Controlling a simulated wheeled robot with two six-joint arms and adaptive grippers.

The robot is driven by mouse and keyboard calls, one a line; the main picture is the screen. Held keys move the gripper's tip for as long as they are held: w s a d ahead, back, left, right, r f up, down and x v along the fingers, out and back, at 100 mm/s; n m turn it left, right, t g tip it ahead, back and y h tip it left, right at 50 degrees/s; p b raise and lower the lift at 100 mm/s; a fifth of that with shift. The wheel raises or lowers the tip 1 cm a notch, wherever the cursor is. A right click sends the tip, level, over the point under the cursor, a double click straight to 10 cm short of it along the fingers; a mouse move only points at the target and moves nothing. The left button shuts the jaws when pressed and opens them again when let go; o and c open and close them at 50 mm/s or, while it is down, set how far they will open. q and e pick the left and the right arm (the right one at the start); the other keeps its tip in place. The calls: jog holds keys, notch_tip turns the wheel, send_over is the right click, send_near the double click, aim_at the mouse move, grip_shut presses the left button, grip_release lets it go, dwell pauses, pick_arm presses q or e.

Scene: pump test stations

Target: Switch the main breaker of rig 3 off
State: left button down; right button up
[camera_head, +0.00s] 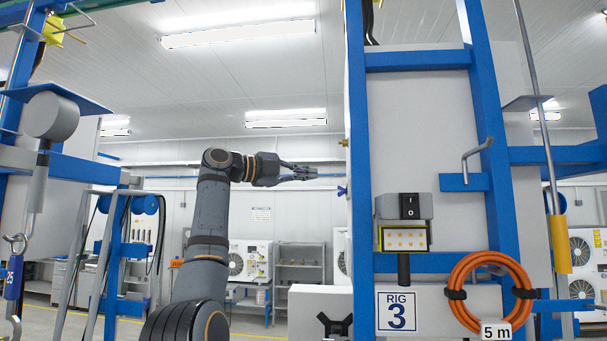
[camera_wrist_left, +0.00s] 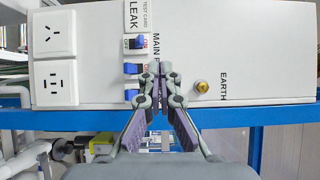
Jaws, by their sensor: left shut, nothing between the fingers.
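In the head view the left gripper (camera_head: 312,173) points right at the blue rig frame (camera_head: 359,150); a RIG 3 sign (camera_head: 397,312) hangs there. My right gripper is out of view.
The panel also bears two sockets (camera_wrist_left: 53,35) and a brass earth stud (camera_wrist_left: 202,87). A blue rail (camera_wrist_left: 225,116) runs below it.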

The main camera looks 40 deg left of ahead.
pick_arm(q)
jog(key=w+d+f, duration=0.2)
jog(key=w, duration=0.5)
jog(key=shift+w+d+f+p, duration=0.3)
jog(key=shift+w+d+f, duration=0.05)
jog(key=shift+d+f, duration=0.05)
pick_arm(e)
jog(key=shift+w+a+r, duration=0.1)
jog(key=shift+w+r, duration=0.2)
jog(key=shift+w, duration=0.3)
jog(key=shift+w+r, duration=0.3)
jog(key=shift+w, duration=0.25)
pick_arm(q)
jog(key=s+a+r+p, duration=0.1)
jog(key=s+a, duration=0.3)
jog(key=a, duration=0.2)
jog(key=shift+a+r+p, duration=0.25)
jog(key=shift+a+p, duration=0.1)
jog(key=shift+p, duration=0.05)
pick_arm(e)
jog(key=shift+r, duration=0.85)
